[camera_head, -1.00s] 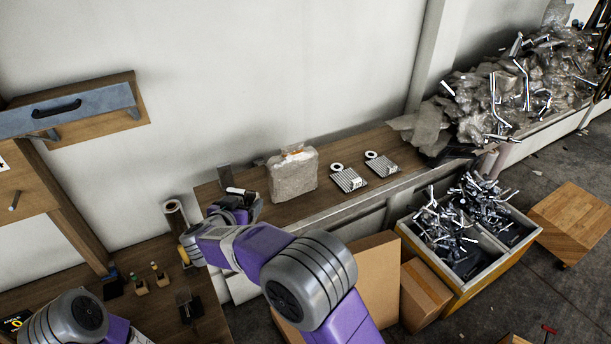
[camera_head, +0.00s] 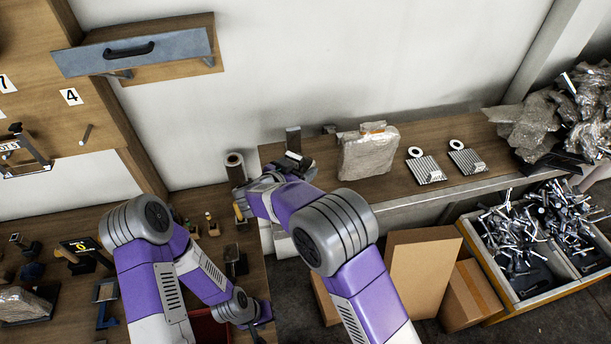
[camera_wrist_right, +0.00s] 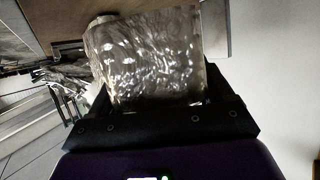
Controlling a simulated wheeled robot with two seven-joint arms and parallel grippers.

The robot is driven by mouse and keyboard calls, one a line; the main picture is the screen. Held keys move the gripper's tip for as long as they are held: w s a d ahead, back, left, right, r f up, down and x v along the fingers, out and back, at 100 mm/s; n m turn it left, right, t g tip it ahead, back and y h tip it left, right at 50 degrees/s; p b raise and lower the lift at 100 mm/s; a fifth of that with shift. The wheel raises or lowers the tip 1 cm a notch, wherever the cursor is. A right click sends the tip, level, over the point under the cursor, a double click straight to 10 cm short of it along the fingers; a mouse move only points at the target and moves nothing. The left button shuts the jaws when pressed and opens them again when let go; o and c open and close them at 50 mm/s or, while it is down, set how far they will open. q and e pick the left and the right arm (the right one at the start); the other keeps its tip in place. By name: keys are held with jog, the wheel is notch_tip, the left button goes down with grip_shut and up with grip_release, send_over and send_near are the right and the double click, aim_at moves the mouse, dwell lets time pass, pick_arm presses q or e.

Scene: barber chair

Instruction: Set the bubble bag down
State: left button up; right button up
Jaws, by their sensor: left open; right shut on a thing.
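My right gripper (camera_head: 292,168) is over the left end of the wooden shelf by the wall. It is shut on a clear, crinkled bubble bag (camera_wrist_right: 150,55), which shows between its fingers in the right wrist view. In the head view the gripper and wrist mostly hide this bag. A larger bubble-wrapped pack (camera_head: 367,155) stands upright on the shelf, right of the gripper and apart from it. My left gripper (camera_head: 258,318) is open, low over the workbench near a red bin (camera_head: 208,328); its fingertips are hard to make out.
A dark roll (camera_head: 235,168) stands left of my right gripper. Cardboard boxes (camera_head: 420,270) and a crate of metal parts (camera_head: 463,228) stand below. Bubble wrap (camera_head: 530,125) is heaped far right.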

jog(key=shift+w+f, duration=0.3)
jog(key=shift+f, duration=0.6)
notch_tip(320, 180, down, 3)
jog(key=shift+s+d+r, duration=0.1)
jog(key=shift+s, duration=0.05)
jog(key=shift+f, duration=0.35)
jog(key=shift+f, duration=0.15)
jog(key=o, duration=0.9)
